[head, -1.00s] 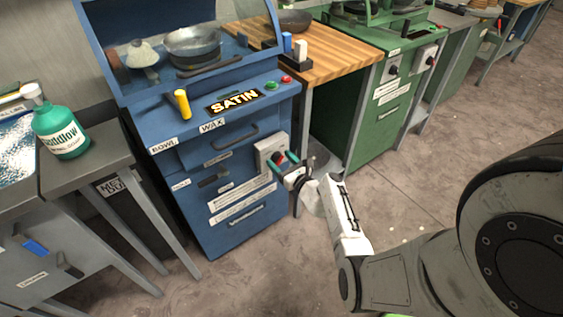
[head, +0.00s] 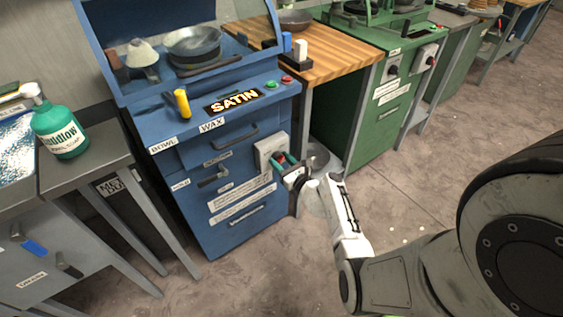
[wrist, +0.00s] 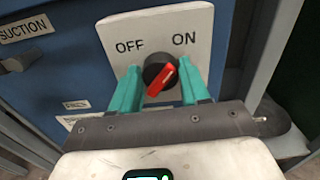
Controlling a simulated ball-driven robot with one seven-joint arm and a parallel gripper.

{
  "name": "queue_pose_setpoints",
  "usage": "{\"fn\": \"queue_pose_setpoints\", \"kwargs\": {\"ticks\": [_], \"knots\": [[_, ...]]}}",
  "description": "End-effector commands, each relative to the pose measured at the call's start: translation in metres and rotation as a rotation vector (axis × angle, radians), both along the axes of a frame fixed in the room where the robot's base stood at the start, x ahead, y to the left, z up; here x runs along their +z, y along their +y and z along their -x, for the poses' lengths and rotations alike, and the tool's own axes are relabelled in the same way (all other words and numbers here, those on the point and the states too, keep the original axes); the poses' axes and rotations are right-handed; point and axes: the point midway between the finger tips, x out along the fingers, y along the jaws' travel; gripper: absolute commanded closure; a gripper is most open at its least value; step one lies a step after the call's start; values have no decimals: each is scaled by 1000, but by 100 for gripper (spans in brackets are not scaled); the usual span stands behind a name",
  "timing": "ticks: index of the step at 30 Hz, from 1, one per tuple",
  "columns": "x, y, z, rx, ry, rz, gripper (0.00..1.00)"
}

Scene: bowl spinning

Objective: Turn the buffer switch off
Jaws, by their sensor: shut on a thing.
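The switch is a light grey plate (wrist: 205,28) marked OFF at left and ON at right, with a round black knob and a red pointer (wrist: 161,80). The pointer is tilted, its upper end leaning right toward ON. In the head view the plate (head: 265,148) sits on the right front of the blue machine. No buffer label is readable on it. My gripper (wrist: 160,84) has its two green fingers on either side of the knob, shut on it. In the head view my gripper (head: 284,164) partly hides the knob.
A green bottle (head: 60,130) stands on the grey table at left. A wooden-topped bench (head: 335,55) stands at right. Floor in front is clear.

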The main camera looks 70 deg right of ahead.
Motion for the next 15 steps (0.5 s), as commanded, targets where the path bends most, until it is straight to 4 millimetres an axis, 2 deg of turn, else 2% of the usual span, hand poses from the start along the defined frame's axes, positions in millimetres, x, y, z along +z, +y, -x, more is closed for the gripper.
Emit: {"fn": "queue_pose_setpoints", "kwargs": {"ticks": [15], "knots": [[-4,2,-1,2,207,343,85]]}}
